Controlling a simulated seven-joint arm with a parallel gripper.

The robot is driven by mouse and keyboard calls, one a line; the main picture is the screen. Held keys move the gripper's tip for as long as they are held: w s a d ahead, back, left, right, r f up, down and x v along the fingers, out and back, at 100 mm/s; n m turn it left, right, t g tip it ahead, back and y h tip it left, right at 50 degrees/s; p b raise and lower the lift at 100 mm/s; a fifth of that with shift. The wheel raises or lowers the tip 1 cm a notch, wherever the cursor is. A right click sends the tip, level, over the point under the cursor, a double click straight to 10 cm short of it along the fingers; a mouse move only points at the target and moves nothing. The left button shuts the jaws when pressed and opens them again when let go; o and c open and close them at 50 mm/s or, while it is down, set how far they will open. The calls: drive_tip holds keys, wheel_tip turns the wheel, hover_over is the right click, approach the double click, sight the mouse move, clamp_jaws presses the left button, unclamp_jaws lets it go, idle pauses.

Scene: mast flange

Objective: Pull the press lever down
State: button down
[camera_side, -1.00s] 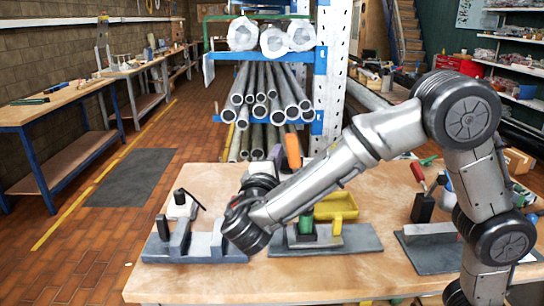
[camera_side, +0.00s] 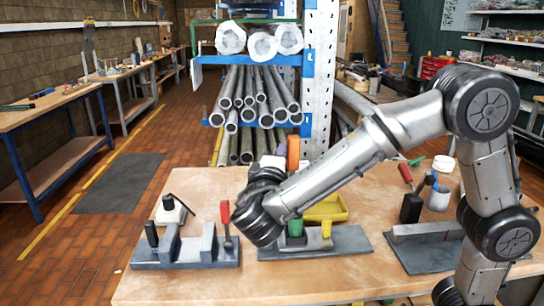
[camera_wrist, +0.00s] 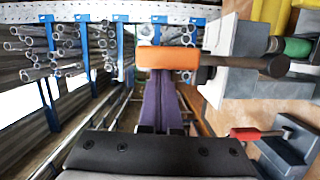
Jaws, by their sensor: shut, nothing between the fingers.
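The lever with an orange grip (camera_side: 293,153), which I take to be the press lever, stands up behind my wrist at the middle fixture (camera_side: 347,240). In the wrist view its orange grip (camera_wrist: 168,58) lies across the picture, with a dark shaft (camera_wrist: 240,62) running right beside a grey block (camera_wrist: 222,62). My gripper (camera_wrist: 159,76) is shut and empty, its purple fingers pointing at the orange grip. The grip overlaps the fingertips in the picture; I cannot tell whether they touch. In the side view my wrist hides the lever's lower part.
A left fixture (camera_side: 185,256) carries a red-handled lever (camera_side: 227,224), close to my wrist. A right fixture (camera_side: 428,250) has another red-handled lever (camera_side: 405,173) behind it. A pipe rack (camera_side: 308,62) stands behind.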

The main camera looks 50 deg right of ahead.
drive_tip(key=shift+s+d+r+m, duration=0.15)
drive_tip(key=shift+s+d+m, duration=0.85)
drive_tip(key=shift+d, duration=0.05)
drive_tip(key=shift+s+d+m+y, duration=0.4)
drive_tip(key=shift+s+d+m, duration=0.3)
drive_tip(key=shift+s+d, duration=0.05)
approach(298, 150)
drive_tip(key=w+a+r, duration=0.1)
drive_tip(key=a, duration=0.2)
drive_tip(key=w+d, duration=0.1)
drive_tip(key=d, duration=0.2)
drive_tip(key=w+d+f, duration=0.1)
drive_tip(key=d, duration=0.3)
drive_tip(key=w+d, duration=0.1)
drive_tip(key=d, duration=0.2)
drive_tip(key=shift+w+d+f, duration=0.15)
drive_tip(key=shift+w+f, duration=0.15)
drive_tip(key=shift+f, duration=0.05)
drive_tip(key=shift+s+d+f, duration=0.2)
drive_tip(key=shift+s+d, duration=0.15)
drive_tip(key=shift+s, duration=0.05)
